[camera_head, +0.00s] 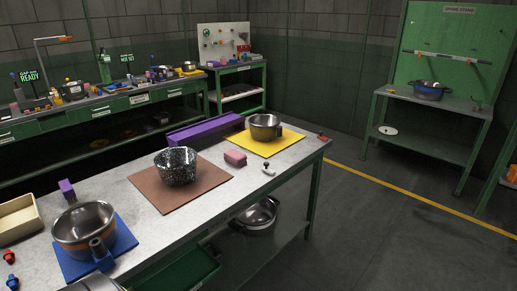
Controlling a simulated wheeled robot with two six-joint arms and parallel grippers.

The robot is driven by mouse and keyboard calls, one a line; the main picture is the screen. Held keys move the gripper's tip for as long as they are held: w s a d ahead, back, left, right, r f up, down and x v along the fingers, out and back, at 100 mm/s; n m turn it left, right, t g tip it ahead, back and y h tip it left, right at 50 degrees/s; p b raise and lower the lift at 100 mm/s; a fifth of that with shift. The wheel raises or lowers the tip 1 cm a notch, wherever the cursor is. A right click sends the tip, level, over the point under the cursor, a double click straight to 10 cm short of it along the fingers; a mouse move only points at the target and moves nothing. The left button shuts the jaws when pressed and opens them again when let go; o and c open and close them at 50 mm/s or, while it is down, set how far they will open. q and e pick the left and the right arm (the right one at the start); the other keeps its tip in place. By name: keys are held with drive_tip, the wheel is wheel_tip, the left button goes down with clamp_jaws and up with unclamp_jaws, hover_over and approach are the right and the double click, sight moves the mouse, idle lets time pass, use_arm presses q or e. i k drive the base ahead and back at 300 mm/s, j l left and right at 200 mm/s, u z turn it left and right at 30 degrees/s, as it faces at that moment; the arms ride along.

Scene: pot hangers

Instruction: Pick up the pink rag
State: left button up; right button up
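A small pink block-shaped piece (235,158), which looks like the folded pink rag, lies on the grey worktable (290,172). It sits between the brown mat (208,194) and the yellow mat (277,148), apart from both. Nothing covers it. Neither of my grippers shows in the head view.
A speckled pot (176,168) stands on the brown mat and a steel pot (264,127) on the yellow mat. Another pot (84,228) is on a blue mat (123,237). A purple long block (205,130) lies behind. A small white-and-black item (268,170) is close right of the rag.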

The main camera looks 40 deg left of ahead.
sight(237, 158)
drive_tip(key=i+l+u, duration=0.1)
drive_tip(key=i+u, duration=0.25)
drive_tip(key=i, duration=0.2)
drive_tip(key=i+l+u, duration=0.3)
drive_tip(key=i, duration=0.25)
drive_tip(key=i+l+u, duration=0.35)
drive_tip(key=i, duration=0.15)
